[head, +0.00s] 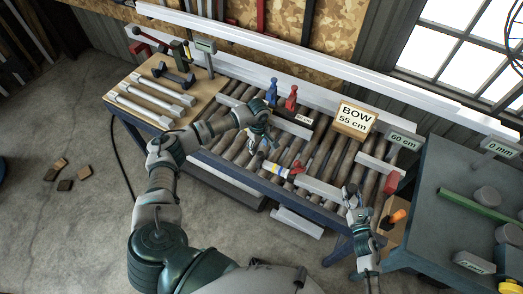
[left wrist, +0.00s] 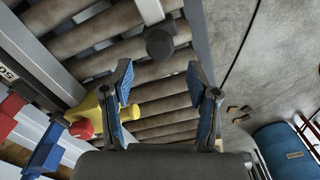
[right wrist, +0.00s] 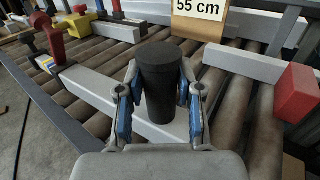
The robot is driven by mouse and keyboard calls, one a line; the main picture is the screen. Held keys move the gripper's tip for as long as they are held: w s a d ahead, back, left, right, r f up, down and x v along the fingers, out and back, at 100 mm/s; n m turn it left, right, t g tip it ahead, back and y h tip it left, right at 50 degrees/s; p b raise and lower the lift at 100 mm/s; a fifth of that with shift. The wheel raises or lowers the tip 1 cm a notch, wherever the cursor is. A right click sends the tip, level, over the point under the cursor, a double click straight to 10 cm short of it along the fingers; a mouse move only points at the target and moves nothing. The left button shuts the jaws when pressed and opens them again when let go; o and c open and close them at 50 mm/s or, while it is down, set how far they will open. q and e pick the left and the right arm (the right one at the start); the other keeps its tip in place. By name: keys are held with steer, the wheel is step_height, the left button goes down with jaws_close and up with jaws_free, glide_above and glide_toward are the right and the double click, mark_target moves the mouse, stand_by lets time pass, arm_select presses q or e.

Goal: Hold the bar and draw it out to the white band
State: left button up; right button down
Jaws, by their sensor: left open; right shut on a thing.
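A pale grey bar (head: 320,188) lies across the roller bench; it also shows in the right wrist view (right wrist: 92,98). A black cylindrical handle (right wrist: 158,95) stands up at its near end. My right gripper (head: 352,196) is shut on this handle, one finger on each side. My left gripper (head: 262,136) is open above the rollers. In the left wrist view a yellow part (left wrist: 118,110) with a red tip is beside its left finger, and a black knob (left wrist: 159,42) is beyond its fingers.
A "BOW 55 cm" sign (head: 355,118) stands at the back of the bench. Blue (head: 272,94) and red (head: 291,97) clamps stand left of it. White bars and a dumbbell-shaped tool lie on a wooden board (head: 150,92). A dark table (head: 450,180) is at right.

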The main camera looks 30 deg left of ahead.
arm_select(q)
step_height(320, 180, up, 8)
steer(key=shift+f, duration=0.15)
stand_by(0.3)
arm_select(e)
steer(key=c, duration=0.7)
jaws_free()
steer(key=shift+s, duration=0.1)
